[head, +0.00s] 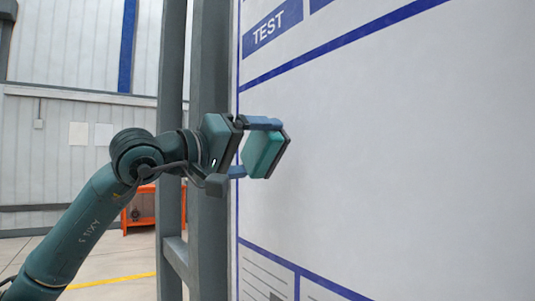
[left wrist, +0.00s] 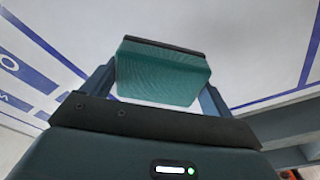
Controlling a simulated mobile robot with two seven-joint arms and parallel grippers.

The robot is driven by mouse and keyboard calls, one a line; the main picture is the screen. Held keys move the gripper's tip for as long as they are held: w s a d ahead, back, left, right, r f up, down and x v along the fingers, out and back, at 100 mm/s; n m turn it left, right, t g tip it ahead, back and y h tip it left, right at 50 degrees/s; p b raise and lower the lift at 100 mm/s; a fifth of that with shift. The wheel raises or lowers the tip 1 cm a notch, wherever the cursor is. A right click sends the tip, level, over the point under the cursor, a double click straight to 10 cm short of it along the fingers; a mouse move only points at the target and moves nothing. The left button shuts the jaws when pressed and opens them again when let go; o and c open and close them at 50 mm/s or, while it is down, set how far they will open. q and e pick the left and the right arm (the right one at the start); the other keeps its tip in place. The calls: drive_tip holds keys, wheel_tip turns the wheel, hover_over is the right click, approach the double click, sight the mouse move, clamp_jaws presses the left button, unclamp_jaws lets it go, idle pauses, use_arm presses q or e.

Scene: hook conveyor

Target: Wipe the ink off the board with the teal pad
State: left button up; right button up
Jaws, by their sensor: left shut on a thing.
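My left gripper (head: 258,150) is shut on the teal pad (head: 263,153). The pad has a dark face on the side toward the board. The pad and both fingers also show in the left wrist view, with the pad (left wrist: 163,75) between the fingers. The white board (head: 400,150) fills the right of the head view, with blue lines and a "TEST" label. The pad is at the board's left part; I cannot tell whether it touches the surface. No ink mark shows clearly on the visible board. My right gripper is not in view.
A grey upright post (head: 208,80) stands at the board's left edge, close behind my left wrist. An orange cart or bench (head: 143,207) stands farther back on the floor. The space in front of the board to the right is clear.

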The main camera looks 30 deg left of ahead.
use_arm(q)
drive_tip(key=shift+s, duration=0.25)
drive_tip(key=shift+b+v, duration=0.4)
drive_tip(key=shift+v, duration=1.05)
drive_tip(key=shift+a+r, duration=0.1)
drive_tip(key=shift+a, duration=0.1)
